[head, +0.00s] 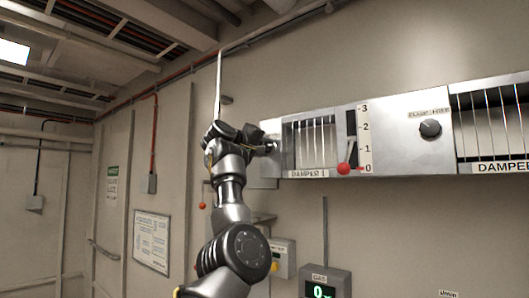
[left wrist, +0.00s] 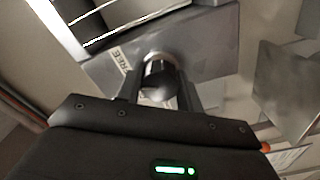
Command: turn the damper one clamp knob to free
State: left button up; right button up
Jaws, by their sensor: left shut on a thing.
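The damper one clamp knob (left wrist: 160,66) is a dark round knob with a light metallic rim on a grey plate, seen in the left wrist view. A label reading FREE lies beside it. My left gripper (left wrist: 162,88) has one finger on each side of the knob and is shut on it. In the head view the left gripper (head: 270,147) reaches the left end of the DAMPER 1 panel (head: 291,177) and hides the knob there. The knob's pointer direction cannot be made out. My right gripper is not in view.
Damper one's red-ended lever (head: 344,168) stands at 0 on its scale (head: 364,140). A second clamp knob (head: 430,128) sits further right, left of another damper grille (head: 492,120). Below are a gas meter box (head: 325,281) and a box with a yellow button (head: 282,255).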

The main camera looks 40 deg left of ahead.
pick_arm(q)
jog(key=m, duration=0.3)
jog(key=shift+f+m+b, duration=0.15)
jog(key=shift+m+b, duration=0.15)
jog(key=shift+b, duration=0.05)
jog(key=shift+m, duration=0.5)
jog(key=o, duration=1)
jog(key=shift+c, duration=0.2)
